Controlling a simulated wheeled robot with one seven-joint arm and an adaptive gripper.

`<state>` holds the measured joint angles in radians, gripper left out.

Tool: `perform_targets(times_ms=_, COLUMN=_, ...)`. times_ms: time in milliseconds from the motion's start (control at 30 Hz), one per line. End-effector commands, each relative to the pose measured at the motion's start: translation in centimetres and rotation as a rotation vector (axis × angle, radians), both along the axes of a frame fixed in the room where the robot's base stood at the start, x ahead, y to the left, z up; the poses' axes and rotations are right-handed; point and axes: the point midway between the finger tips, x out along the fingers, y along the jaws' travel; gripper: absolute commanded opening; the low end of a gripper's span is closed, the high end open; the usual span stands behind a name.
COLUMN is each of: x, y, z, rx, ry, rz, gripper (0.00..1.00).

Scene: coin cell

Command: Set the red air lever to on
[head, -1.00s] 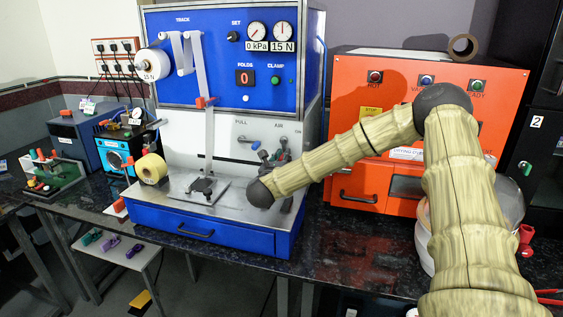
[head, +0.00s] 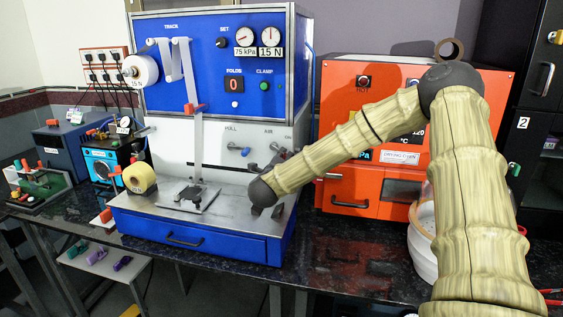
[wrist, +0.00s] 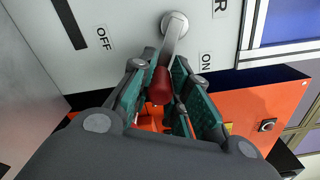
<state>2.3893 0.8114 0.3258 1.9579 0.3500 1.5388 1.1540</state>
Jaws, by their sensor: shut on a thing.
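The red air lever (wrist: 160,88) is on the white panel of the blue machine. In the wrist view its metal stem runs from a round pivot (wrist: 174,22) to the red grip, between the OFF label (wrist: 103,38) and the ON label (wrist: 206,62). My gripper (wrist: 158,92) has its green-padded fingers on both sides of the red grip and is shut on it. In the head view my gripper (head: 277,163) is mostly behind my own wrist, and the lever is hidden there. The pressure gauge (head: 245,36) reads 75 kPa.
The blue pull lever (head: 240,150) stands left of my gripper. A tape roll (head: 139,178) and a small black fixture (head: 192,191) are on the machine's deck. The orange oven (head: 345,165) stands close on the right. The dark bench top (head: 340,250) in front is mostly clear.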

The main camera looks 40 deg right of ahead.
Motion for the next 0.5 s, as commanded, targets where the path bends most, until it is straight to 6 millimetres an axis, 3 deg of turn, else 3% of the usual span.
perform_targets(times_ms=500, x=-0.4, y=-0.2, z=1.9, rx=-0.25, ry=0.293, rz=0.002, gripper=0.0)
